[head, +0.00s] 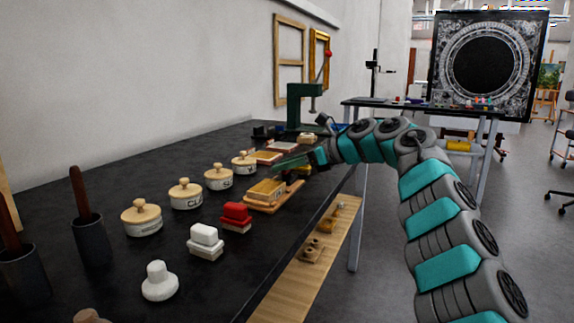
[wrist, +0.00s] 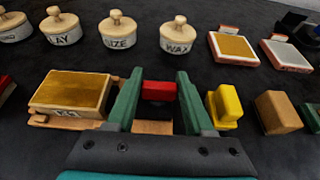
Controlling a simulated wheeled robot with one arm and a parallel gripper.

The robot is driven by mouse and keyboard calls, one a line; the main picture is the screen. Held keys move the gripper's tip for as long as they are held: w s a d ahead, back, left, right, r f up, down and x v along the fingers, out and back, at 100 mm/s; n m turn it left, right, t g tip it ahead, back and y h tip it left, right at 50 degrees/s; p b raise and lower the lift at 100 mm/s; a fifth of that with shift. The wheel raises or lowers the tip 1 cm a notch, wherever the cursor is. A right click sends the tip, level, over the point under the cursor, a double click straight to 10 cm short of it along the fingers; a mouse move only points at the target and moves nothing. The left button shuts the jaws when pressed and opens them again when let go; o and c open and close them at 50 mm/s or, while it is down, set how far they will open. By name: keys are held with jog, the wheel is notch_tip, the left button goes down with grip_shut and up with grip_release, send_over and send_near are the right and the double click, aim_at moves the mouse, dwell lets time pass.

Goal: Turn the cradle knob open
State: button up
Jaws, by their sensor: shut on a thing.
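The wooden cradle (head: 272,207) stands on the dark bench in the head view, with a gold-topped block on it. It shows at the left in the wrist view (wrist: 38,119), with lettering on its front that I cannot read surely. My gripper (wrist: 158,92) has its two green fingers on either side of a small red block, seemingly the cradle knob (wrist: 158,90), and is shut on it. A piece of wood shows below the red block, between the fingers. In the head view my gripper (head: 288,163) is just beyond the cradle, and the red block is hidden there.
Several lidded pots (head: 186,194) line the wall side. A red block (head: 236,216) and a white block (head: 206,240) stand nearer. Right of my fingers are a yellow block (wrist: 224,106) and a brown block (wrist: 278,112). A green press (head: 305,105) stands farther back.

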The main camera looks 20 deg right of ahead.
grip_shut()
jog(key=shift+f, duration=0.15)
